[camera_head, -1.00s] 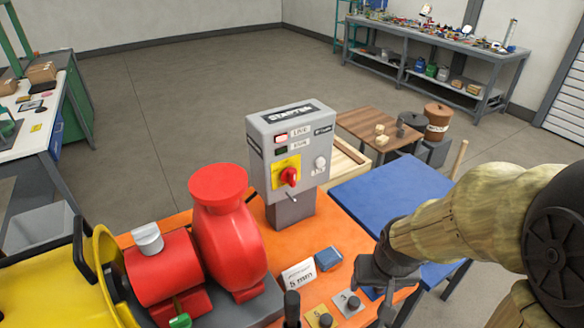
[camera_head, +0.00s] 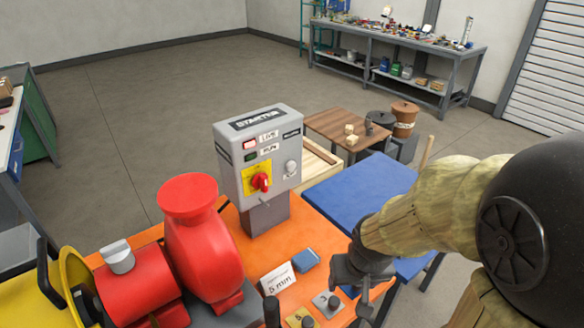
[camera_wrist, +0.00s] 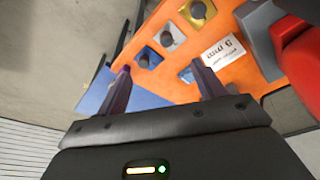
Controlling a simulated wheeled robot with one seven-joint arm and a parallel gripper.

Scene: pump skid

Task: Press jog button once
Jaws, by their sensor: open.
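The grey starter box (camera_head: 262,160) stands on a post on the orange bench. Its front has a red and a dark indicator, a red rotary switch (camera_head: 261,182) on a yellow plate, and a pale round button (camera_head: 291,168) at the right with a small unreadable label, which looks like the jog button. My gripper (camera_head: 355,292) is low at the bench's right edge, right of and below the box, apart from it. In the wrist view my gripper (camera_wrist: 160,68) has its fingers apart with nothing between them, facing the bench top. The button is not seen there.
A red pump (camera_head: 200,245) stands left of the box. A white card (camera_head: 277,281), a blue block (camera_head: 306,260) and small plates with dark knobs (camera_head: 327,302) lie on the bench's front right. A blue table (camera_head: 360,190) adjoins it at the right.

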